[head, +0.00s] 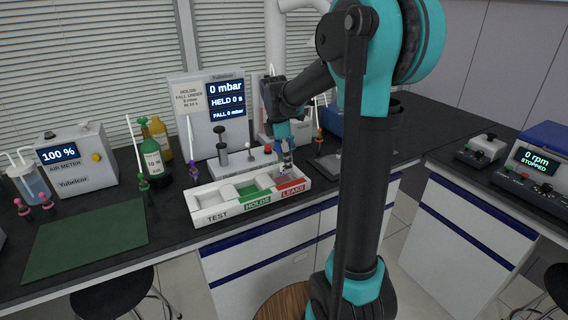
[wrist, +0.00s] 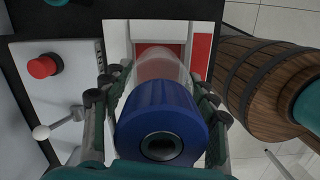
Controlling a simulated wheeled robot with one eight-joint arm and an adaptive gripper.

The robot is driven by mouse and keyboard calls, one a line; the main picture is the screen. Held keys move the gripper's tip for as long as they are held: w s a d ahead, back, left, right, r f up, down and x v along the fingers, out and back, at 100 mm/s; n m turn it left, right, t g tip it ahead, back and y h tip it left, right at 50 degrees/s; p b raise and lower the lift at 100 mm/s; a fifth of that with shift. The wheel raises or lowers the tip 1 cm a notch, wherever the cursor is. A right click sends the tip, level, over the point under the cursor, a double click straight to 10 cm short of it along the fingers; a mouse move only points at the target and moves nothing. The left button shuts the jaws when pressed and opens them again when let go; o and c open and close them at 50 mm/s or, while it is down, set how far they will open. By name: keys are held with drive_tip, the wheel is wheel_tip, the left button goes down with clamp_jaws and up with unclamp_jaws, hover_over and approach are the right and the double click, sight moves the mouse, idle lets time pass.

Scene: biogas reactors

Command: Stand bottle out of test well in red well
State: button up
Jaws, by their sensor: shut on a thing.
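My gripper (head: 287,160) is shut on a clear bottle with a ribbed blue cap (wrist: 162,120). In the wrist view its see-through body (wrist: 160,68) points away from me, over the red well (wrist: 202,55). In the head view the bottle hangs between the fingers above the red well (head: 292,186), at the right end of the white tray (head: 236,211), marked LEAKS. Whether the bottle's bottom touches the well floor is hidden. The test well (head: 207,200) at the tray's left end looks empty.
The green HOLDS well (head: 250,195) lies mid-tray. Behind the tray stands a white press base (head: 240,162); its red button (wrist: 42,66) and white-knobbed lever (wrist: 40,132) show left in the wrist view. A purple dropper-like stand (head: 193,170) is at the tray's left. The green mat (head: 85,245) is clear.

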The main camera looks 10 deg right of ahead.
drive_tip(key=shift+f, duration=0.6)
drive_tip(key=o, duration=1.3)
drive_tip(key=shift+f, duration=0.1)
drive_tip(key=r, duration=0.4)
drive_tip(key=a+r, duration=0.1)
drive_tip(key=r, duration=0.7)
drive_tip(key=shift+s+a+r, duration=0.1)
drive_tip(key=shift+a, duration=0.15)
